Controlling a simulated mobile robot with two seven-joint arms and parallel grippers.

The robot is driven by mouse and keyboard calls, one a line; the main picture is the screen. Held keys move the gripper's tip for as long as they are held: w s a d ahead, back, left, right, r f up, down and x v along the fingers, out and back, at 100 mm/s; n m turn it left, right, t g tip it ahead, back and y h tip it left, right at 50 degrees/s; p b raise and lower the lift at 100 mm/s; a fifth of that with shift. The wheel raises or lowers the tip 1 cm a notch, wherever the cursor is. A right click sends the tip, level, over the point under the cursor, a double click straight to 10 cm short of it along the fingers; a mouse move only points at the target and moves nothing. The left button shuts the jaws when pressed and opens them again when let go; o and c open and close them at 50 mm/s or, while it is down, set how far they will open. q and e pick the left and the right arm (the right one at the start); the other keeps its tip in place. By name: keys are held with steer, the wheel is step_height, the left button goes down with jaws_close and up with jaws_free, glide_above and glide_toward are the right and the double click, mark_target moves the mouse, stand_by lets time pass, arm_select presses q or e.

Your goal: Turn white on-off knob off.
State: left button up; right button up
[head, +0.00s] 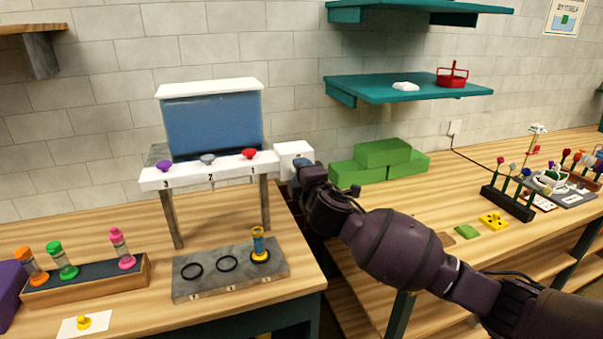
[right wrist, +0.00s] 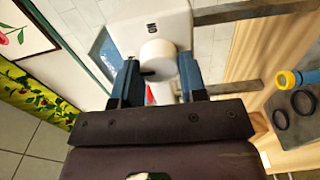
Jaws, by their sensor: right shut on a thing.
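The white on-off knob (right wrist: 158,52) sits on the face of a white box in the right wrist view, with a dark mark on its left side. Lettering that appears as "NO", seemingly an upside-down "ON", is on the box beside it. My right gripper (right wrist: 159,66) has its two blue fingers on either side of the knob, shut on it. In the head view the white box (head: 294,149) is at the right end of the water tank stand, and my right gripper (head: 302,172) hides the knob. My left gripper is in neither view.
The blue tank (head: 212,122) stands on a white shelf with purple, grey and red knobs. Below is a grey ringed tray (head: 190,287) holding a yellow-and-blue vial (head: 258,240). Green blocks (head: 383,153) lie behind my right arm. A vial rack (head: 92,281) stands left.

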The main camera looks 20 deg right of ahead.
stand_by(0.4)
steer(key=o, duration=0.9)
steer(key=shift+s, duration=0.1)
steer(key=s+b, duration=0.1)
steer(key=s, duration=0.9)
steer(key=shift+s+d+b, duration=0.15)
steer(key=shift+s+b, duration=0.15)
steer(key=shift+s, duration=0.05)
